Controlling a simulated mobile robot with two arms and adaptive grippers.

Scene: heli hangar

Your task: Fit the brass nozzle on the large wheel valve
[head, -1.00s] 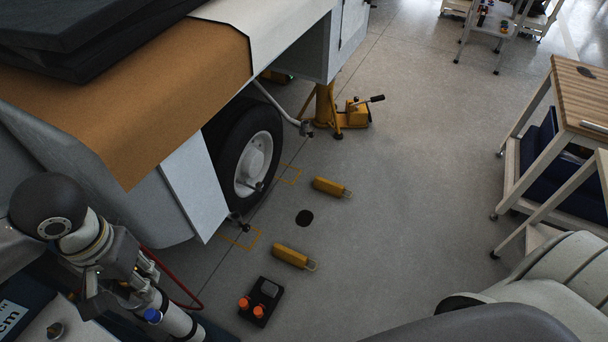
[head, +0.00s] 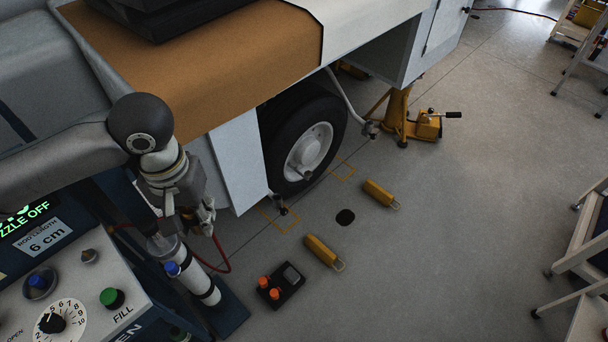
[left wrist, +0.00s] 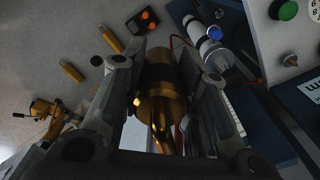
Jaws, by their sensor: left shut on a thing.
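My left gripper (head: 197,222) hangs beside the service cart in the head view. In the left wrist view my left gripper (left wrist: 165,110) is shut on the brass nozzle (left wrist: 158,98), a gold cylinder with a darker upper part. The gripper mostly hides the nozzle in the head view. The large wheel (head: 308,150), a black tyre with a pale rim, stands under the vehicle body to the right of the gripper, clearly apart from it. Its valve is too small to make out surely. My right gripper is not in view.
The cart panel (head: 75,285) with knobs is at lower left, beside a white cylinder with a blue knob (head: 172,268). A red hose (head: 222,262) curves near the gripper. Yellow chocks (head: 322,252), a control box (head: 280,285) and a yellow jack (head: 425,125) stand on open floor.

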